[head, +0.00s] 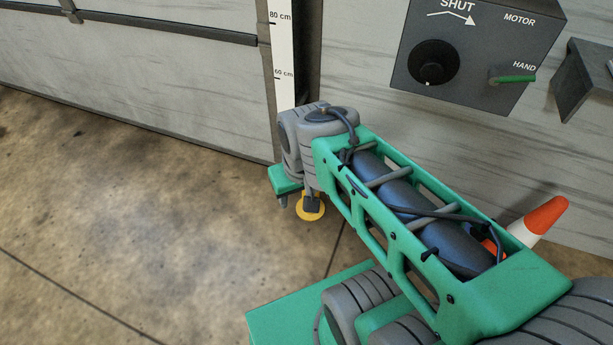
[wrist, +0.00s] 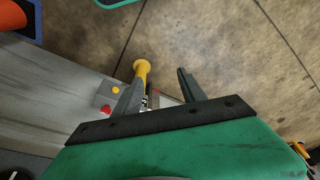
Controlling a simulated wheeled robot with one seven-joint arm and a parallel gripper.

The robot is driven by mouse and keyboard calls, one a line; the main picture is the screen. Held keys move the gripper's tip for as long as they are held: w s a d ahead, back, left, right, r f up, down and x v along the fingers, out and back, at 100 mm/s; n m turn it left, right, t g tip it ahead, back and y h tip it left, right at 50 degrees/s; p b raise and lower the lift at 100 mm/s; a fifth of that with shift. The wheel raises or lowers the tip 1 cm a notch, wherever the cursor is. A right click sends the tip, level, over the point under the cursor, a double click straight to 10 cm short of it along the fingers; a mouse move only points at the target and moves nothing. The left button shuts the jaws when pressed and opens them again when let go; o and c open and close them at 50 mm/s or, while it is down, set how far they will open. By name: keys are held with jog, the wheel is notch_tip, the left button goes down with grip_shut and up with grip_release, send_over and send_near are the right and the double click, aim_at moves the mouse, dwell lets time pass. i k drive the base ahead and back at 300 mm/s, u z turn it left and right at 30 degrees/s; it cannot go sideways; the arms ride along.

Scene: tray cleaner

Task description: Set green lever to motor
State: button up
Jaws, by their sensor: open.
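The green lever (head: 516,79) is on the dark grey control box (head: 440,60) on the wall, in the upper right of the head view. It lies roughly level, pointing right, beside the HAND label; the MOTOR label is above it. My gripper shows in the wrist view (wrist: 160,76), with its two dark fingers apart and nothing seen held between them. In the head view my gripper is low and left of the box, well away from the lever, partly hidden by my arm. I cannot make out the lever in the wrist view.
A yellow knob-like piece (wrist: 142,68) shows by the left finger; a yellow piece (head: 310,207) also shows below my arm's end in the head view. The box has a round black dial (head: 432,63). A dark bracket (head: 585,80) juts out right of it. An orange-white cone (head: 540,217) stands behind my arm.

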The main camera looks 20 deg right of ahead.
aim_at(494, 79)
jog(key=z, duration=0.45)
jog(key=k, duration=1.2)
jog(key=u, duration=0.05)
jog(key=i, duration=0.75)
jog(key=u, duration=0.55)
